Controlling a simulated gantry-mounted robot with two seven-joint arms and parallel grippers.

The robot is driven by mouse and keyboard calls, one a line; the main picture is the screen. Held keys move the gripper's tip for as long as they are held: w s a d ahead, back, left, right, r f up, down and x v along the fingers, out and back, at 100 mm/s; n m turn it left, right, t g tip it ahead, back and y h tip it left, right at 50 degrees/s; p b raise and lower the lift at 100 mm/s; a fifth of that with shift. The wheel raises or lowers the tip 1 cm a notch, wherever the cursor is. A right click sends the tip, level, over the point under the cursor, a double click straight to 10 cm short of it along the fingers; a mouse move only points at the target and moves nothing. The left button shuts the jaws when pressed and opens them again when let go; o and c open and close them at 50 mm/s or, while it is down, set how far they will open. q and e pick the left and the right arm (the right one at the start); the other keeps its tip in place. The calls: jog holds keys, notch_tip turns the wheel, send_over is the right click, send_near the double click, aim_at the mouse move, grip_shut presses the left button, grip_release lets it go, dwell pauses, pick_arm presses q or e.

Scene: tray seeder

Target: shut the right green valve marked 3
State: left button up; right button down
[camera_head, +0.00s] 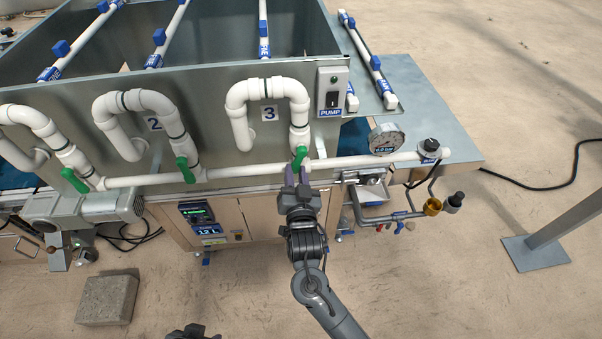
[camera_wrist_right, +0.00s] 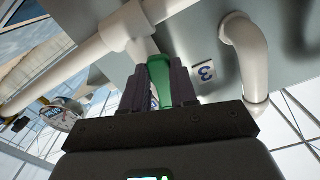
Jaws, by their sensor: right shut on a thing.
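The right green valve (camera_head: 299,157) sits on the white pipe under the label marked 3 (camera_head: 269,113). My right gripper (camera_head: 297,176) is at this valve from below, with its fingers around the green handle. In the right wrist view, the green handle (camera_wrist_right: 159,80) stands between the two dark fingers of my right gripper (camera_wrist_right: 158,90), which is shut on it. The label 3 (camera_wrist_right: 206,73) shows beside it. Much of the handle is hidden by the fingers in the head view. A small dark part at the bottom edge of the head view may be my left gripper, but its jaws do not show.
Two more green valves (camera_head: 186,170) (camera_head: 75,181) are on the same white pipe (camera_head: 240,171) to the left. A pressure gauge (camera_head: 386,139) and pump switch (camera_head: 332,90) are to the right. A cabinet with a display (camera_head: 197,212) stands below. A concrete block (camera_head: 107,300) lies on the floor.

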jog(key=shift+a+m, duration=0.2)
jog(key=shift+m, duration=0.2)
jog(key=c, duration=0.9)
grip_release()
jog(key=shift+r, duration=0.1)
jog(key=shift+s, duration=0.1)
jog(key=s, duration=0.3)
jog(key=s+d+p, duration=0.1)
jog(key=s, duration=0.6)
jog(key=shift+s+d, duration=0.2)
jog(key=shift+s, duration=0.1)
